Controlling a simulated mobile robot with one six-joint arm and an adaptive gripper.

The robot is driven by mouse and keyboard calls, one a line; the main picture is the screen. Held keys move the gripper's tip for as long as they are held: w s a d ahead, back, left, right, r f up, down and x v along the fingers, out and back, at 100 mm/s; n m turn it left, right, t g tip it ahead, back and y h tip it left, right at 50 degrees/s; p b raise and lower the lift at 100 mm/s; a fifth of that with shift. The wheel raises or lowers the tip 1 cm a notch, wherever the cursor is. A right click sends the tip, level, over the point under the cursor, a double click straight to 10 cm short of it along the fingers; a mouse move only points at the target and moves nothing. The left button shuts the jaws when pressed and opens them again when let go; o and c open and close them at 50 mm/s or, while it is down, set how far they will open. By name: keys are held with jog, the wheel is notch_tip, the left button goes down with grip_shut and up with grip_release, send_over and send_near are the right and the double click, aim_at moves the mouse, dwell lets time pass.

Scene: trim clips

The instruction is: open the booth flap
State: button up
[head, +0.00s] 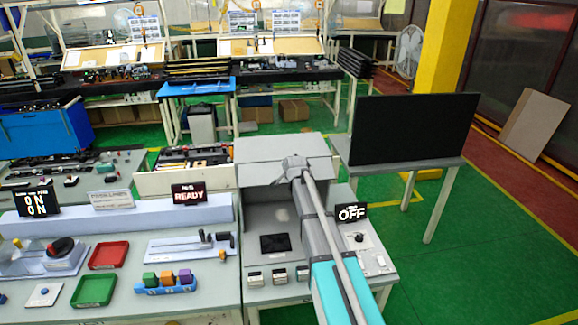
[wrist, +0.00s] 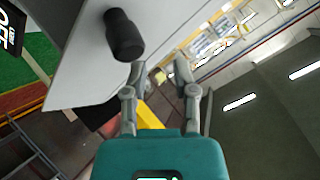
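The grey booth (head: 262,178) stands on the bench right of centre in the head view, and my arm covers part of it. My gripper (head: 291,164) is at the booth's upper front. In the wrist view a pale grey panel, seemingly the booth flap (wrist: 180,22), fills the upper left, with a black knob-like handle (wrist: 124,36) standing out from it. My gripper (wrist: 160,68) is open there, with nothing between its fingers. The handle is just beyond and to the left of the left fingertip, outside the fingers. The handle is hidden in the head view.
A sign reading OFF (head: 352,213) and a control box (head: 358,238) stand right of my arm. A black screen (head: 412,128) stands on a table behind at the right. Red (head: 108,255) and green (head: 94,290) trays and coloured blocks (head: 167,280) lie on the left bench.

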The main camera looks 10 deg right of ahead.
jog(key=shift+s+d+f, duration=0.1)
jog(key=shift+d+f, duration=0.1)
jog(key=shift+d, duration=0.05)
jog(key=shift+c, duration=1.1)
jog(key=shift+s+d+f+n, duration=0.15)
jog(key=shift+d+n, duration=0.15)
jog(key=shift+n, duration=0.1)
grip_shut()
jog(key=s+d+f+n+h+b, duration=0.2)
jog(key=d+n, duration=0.1)
jog(key=d, duration=0.1)
jog(key=s+a+f+n+g+y+b, duration=0.1)
jog(key=s+a+f+g+b, duration=0.3)
jog(key=s, duration=0.8)
jog(key=s+a+f+n+g+y+b, duration=0.1)
jog(key=s+a+f+n+g+b, duration=0.2)
jog(key=s+f+b, duration=0.4)
jog(key=s+a+f+n+g+y+b, duration=0.1)
jog(key=s+a+f+g+b, duration=0.3)
jog(key=s+f, duration=1.1)
jog(key=s+n+g+b, duration=0.1)
jog(key=s+b, duration=0.1)
jog(key=s, duration=0.2)
jog(key=shift+a+f+b, duration=0.15)
jog(key=shift+a+b, duration=0.15)
jog(key=shift+a, duration=0.05)
